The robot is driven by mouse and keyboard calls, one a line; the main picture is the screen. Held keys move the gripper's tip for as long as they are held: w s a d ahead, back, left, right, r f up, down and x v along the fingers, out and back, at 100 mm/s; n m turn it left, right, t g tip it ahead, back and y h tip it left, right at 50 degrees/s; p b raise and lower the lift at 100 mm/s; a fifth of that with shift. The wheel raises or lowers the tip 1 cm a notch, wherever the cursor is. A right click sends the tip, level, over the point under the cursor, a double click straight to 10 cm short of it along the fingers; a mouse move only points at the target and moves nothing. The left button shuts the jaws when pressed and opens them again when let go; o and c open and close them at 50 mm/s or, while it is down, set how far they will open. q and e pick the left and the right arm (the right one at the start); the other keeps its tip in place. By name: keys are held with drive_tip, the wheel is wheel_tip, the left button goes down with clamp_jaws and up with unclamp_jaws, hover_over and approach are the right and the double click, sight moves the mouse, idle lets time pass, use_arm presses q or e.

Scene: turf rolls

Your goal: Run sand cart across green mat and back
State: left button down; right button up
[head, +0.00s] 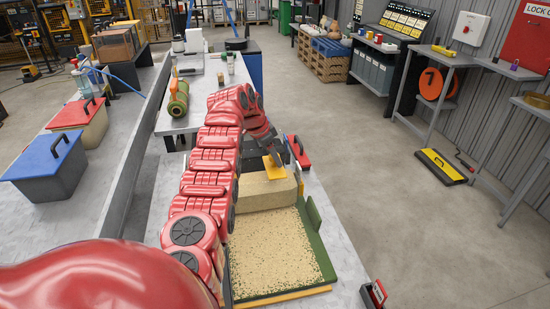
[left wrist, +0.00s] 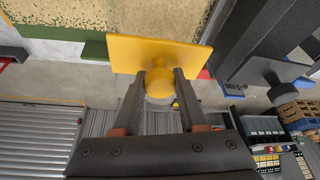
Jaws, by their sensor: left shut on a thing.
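A tray-like bed with a green rim (head: 315,215) holds a speckled layer of sand (head: 270,250) on the near table. A tan block (head: 265,190) lies across its far end. A yellow plate (head: 273,167) is by the block's top; whether it touches the block I cannot tell. My left gripper (head: 276,150) is above it, partly hidden by my red arm. In the left wrist view, my gripper is shut on the round knob of this yellow plate (left wrist: 150,52). I cannot tell which part is the sand cart. My right gripper does not show.
A red case (head: 299,151) stands just beyond the bed, and a red and black object (head: 374,293) sits at the table's right edge. A green roll (head: 178,98) lies on the table behind.

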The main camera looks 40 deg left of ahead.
use_arm(q)
drive_tip(key=shift+c, duration=2.3)
unclamp_jaws()
drive_tip(key=v, duration=1.7)
drive_tip(key=shift+r+p, duration=0.15)
drive_tip(key=shift+p, duration=0.25)
